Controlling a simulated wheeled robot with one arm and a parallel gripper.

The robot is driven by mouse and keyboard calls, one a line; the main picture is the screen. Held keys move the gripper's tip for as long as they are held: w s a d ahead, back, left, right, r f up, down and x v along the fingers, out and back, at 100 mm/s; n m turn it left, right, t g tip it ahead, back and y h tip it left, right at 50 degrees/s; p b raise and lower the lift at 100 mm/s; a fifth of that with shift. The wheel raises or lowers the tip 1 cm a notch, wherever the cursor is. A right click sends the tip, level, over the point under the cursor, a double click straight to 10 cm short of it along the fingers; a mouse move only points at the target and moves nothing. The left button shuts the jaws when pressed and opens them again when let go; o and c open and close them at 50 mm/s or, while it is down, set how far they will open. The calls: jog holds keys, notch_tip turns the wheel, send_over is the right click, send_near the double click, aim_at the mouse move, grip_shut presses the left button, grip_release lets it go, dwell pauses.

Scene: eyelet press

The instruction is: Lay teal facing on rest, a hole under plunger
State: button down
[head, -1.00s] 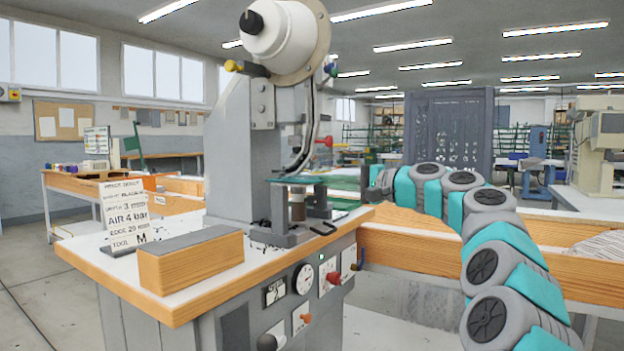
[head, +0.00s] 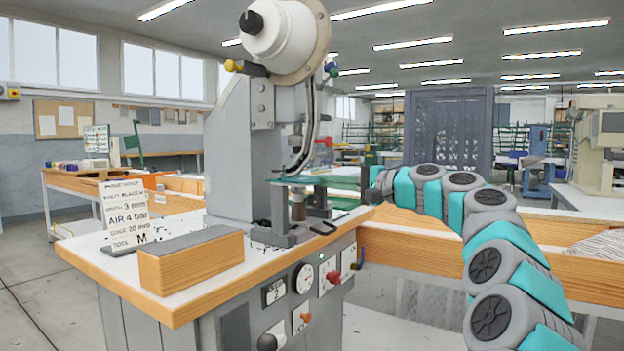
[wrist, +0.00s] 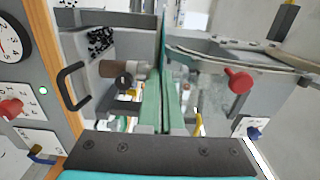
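The teal facing (head: 318,181) is a thin flat sheet, held roughly level in the press throat in the head view. My gripper (head: 368,184) is shut on its right end. In the wrist view the facing (wrist: 152,95) is seen edge-on, running away from my gripper (wrist: 163,128). The brown post of the rest (head: 297,203) stands below the facing; its side shows in the wrist view (wrist: 114,69), with its tip close to the sheet. I cannot tell whether they touch. The plunger and the facing's holes cannot be made out clearly.
The grey press (head: 235,150) rises behind the facing, with a curved chute (head: 308,135) above it. A wooden block (head: 190,262) and a settings card (head: 126,215) stand on the table.

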jog(key=c, duration=1)
grip_release()
jog(key=v, duration=0.7)
dwell(0.7)
